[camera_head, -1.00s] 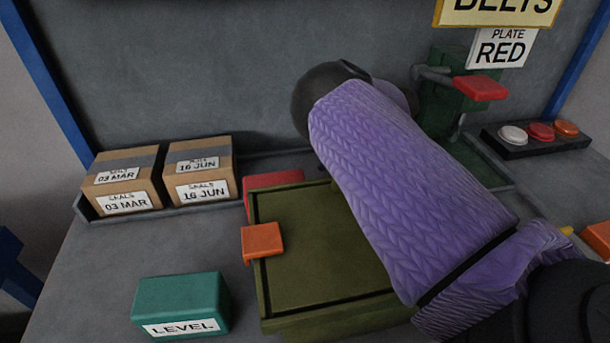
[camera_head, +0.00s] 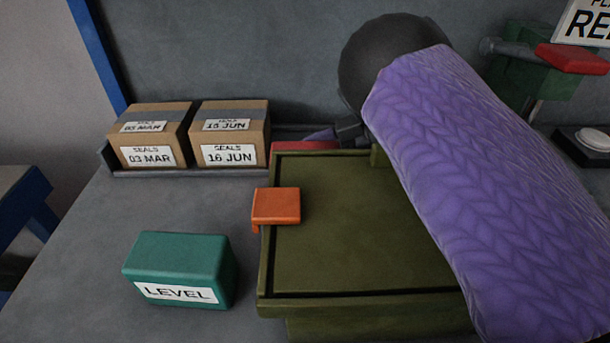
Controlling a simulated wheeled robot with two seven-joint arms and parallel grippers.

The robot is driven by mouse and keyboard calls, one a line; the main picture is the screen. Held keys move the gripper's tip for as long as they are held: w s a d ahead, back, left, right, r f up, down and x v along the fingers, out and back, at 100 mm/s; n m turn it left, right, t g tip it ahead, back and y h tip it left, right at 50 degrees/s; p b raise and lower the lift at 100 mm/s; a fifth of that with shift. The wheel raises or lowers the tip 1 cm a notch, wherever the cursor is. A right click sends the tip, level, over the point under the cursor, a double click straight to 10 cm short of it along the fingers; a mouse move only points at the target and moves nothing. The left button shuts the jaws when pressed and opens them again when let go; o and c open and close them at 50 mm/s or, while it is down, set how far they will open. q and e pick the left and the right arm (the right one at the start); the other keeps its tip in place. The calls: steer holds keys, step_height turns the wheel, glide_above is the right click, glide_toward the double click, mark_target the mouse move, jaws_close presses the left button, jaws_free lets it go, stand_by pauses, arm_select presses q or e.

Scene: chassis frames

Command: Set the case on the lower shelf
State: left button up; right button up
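A teal case with a white LEVEL label (camera_head: 178,270) sits upright on the grey bench at the lower left, apart from the olive box beside it. No lower shelf can be made out. My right arm in its purple sleeve comes in from the right, over the olive box, up to a round dark joint. Some small dark and purple parts show behind the box's far edge, but I cannot tell what they are. No gripper fingers show. My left arm is not in view.
A large olive box (camera_head: 345,230) fills the middle, with an orange block (camera_head: 276,205) on its left edge. Two SEALS cartons (camera_head: 150,136) stand in a tray at the back left. A red item (camera_head: 305,146) lies behind the box. A blue-edged table (camera_head: 38,190) is at far left.

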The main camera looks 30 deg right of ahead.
jaws_close()
stand_by(0.4)
